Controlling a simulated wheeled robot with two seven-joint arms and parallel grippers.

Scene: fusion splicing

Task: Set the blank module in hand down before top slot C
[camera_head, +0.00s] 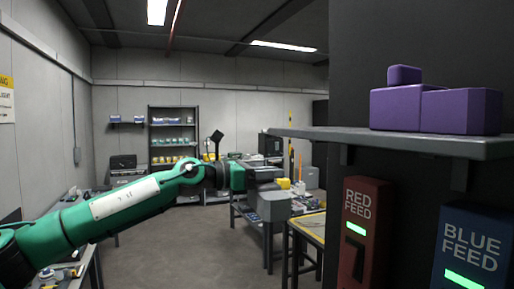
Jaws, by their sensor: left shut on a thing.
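My left arm reaches in from the left, and its gripper (268,182) is near the middle of the head view, shut. The blank module in its jaws is too small and too covered to make out clearly. A grey box (274,206) shows just below the gripper; I cannot tell whether it is held or stands behind. A small yellow piece (284,183) shows at the jaw tips. No slot marked C can be made out. My right gripper is not in view.
A dark shelf (420,140) juts out at the right, bearing purple blocks (460,110). Below it are a red feed box (367,225) and a blue feed box (472,245), each with a green light. Workbenches and a storage rack (174,140) stand behind. The floor (175,250) is clear.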

